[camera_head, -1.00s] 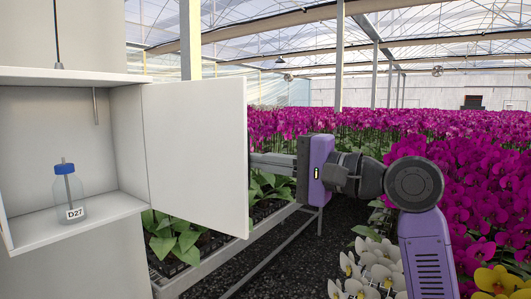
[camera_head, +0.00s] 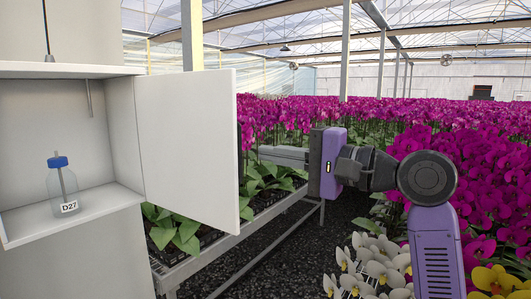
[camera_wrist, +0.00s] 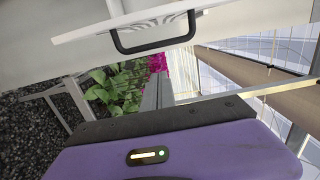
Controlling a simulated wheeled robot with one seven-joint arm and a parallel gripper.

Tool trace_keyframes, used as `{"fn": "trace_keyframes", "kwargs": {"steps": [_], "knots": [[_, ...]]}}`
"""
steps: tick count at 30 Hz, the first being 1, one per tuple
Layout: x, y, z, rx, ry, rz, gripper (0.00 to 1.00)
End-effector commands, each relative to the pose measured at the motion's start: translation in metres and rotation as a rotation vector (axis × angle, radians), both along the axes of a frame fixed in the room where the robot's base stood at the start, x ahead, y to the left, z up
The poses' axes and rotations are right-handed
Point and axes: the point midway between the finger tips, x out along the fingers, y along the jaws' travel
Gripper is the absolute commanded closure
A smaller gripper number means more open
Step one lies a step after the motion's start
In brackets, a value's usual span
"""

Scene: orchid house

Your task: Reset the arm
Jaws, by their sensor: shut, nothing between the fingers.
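My gripper (camera_head: 264,153) is shut and empty. Its grey fingers point left, a little right of the open cabinet door (camera_head: 190,145), with a narrow gap between them in the head view. In the wrist view the shut fingers (camera_wrist: 158,92) lie below a dark bar handle (camera_wrist: 155,38) on a pale panel, apart from it. My arm reaches in from the lower right with the purple wrist body behind the fingers.
The open white cabinet (camera_head: 50,115) at left holds a blue-capped bottle (camera_head: 62,187) labelled D27. A plant bench (camera_head: 260,222) runs behind the door. Magenta orchids (camera_head: 470,190) crowd the right, white ones (camera_head: 375,265) the front. Dark gravel (camera_head: 290,255) lies between.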

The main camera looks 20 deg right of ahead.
Motion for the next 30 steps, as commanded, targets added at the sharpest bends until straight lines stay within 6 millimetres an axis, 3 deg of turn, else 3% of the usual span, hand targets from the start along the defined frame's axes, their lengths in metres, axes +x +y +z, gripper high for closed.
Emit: {"fn": "trace_keyframes", "kwargs": {"steps": [10, 21, 26, 30], "knots": [[-0.047, -0.034, -0.001, 0.002, -0.001, -0.005, 1.00], [-0.058, -0.040, 0.001, -0.013, -0.017, -0.003, 1.00], [-0.052, -0.050, 0.025, -0.062, -0.178, -0.066, 1.00], [-0.048, -0.073, 0.052, -0.126, -0.381, -0.206, 1.00]]}}
